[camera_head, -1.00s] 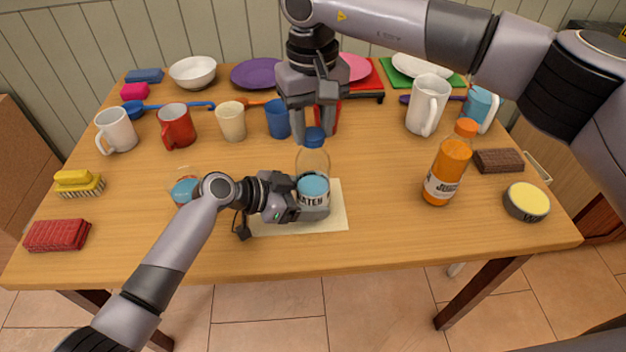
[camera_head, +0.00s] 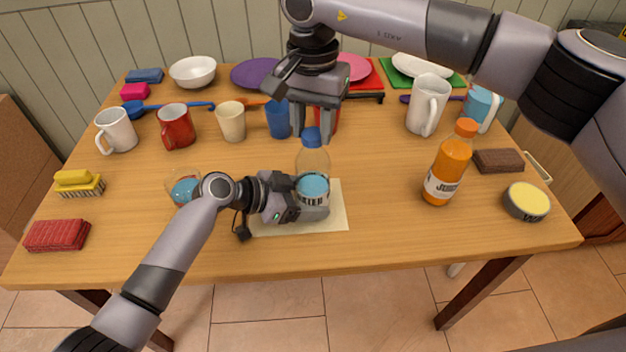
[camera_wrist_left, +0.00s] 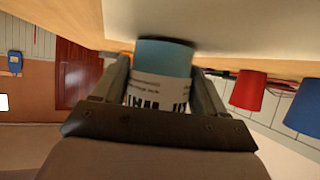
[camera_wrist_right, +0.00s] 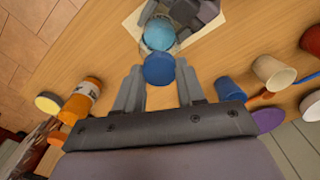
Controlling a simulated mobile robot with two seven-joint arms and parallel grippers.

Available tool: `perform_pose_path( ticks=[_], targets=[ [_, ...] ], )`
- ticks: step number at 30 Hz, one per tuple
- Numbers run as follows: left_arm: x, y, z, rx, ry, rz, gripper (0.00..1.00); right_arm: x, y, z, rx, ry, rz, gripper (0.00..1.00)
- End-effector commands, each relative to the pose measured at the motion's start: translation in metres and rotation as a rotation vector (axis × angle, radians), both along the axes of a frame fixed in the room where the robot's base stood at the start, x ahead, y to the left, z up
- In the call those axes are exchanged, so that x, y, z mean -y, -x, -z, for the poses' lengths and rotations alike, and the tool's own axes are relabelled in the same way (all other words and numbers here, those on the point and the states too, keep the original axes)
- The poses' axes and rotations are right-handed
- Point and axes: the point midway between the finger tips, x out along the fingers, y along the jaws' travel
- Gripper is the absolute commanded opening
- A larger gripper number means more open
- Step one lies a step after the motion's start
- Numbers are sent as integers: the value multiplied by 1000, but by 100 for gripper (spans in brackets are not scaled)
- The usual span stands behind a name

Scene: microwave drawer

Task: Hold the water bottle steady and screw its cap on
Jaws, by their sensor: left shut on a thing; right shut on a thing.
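The clear water bottle (camera_head: 313,163) with blue water and a white label stands upright on a pale mat (camera_head: 337,212). My left gripper (camera_head: 312,204) is shut around its lower body; the label and blue water show between the fingers in the left wrist view (camera_wrist_left: 160,80). The blue cap (camera_head: 311,137) sits on top of the bottle. My right gripper (camera_head: 313,125) comes down from above and is shut on the cap, which shows between its fingertips in the right wrist view (camera_wrist_right: 158,69). I cannot tell how tightly the cap is seated.
An orange juice bottle (camera_head: 447,170) and a yellow-topped tin (camera_head: 527,201) stand to the right. A red mug (camera_head: 176,126), beige cup (camera_head: 231,121) and blue cup (camera_head: 278,118) stand behind. A small glass (camera_head: 183,187) is left of the bottle. The front table edge is clear.

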Motion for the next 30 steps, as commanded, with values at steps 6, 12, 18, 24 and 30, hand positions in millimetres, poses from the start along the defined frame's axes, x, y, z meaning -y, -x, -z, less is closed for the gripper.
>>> perform_pose_path(
  ticks=[6,12,18,24,30],
  targets=[
    [-1,0,1,-1,-1,0,17,1,-1,0,3,2,238,2],
    [-1,0,1,-1,-1,0,17,1,-1,0,3,1,353,2],
    [-1,0,1,-1,-1,0,17,1,-1,-1,3,0,492,2],
    [-1,0,1,-1,-2,0,17,1,-1,-1,4,-1,697,2],
    [-1,0,1,-1,-2,0,17,1,-1,-1,3,-1,756,2]
  ],
)
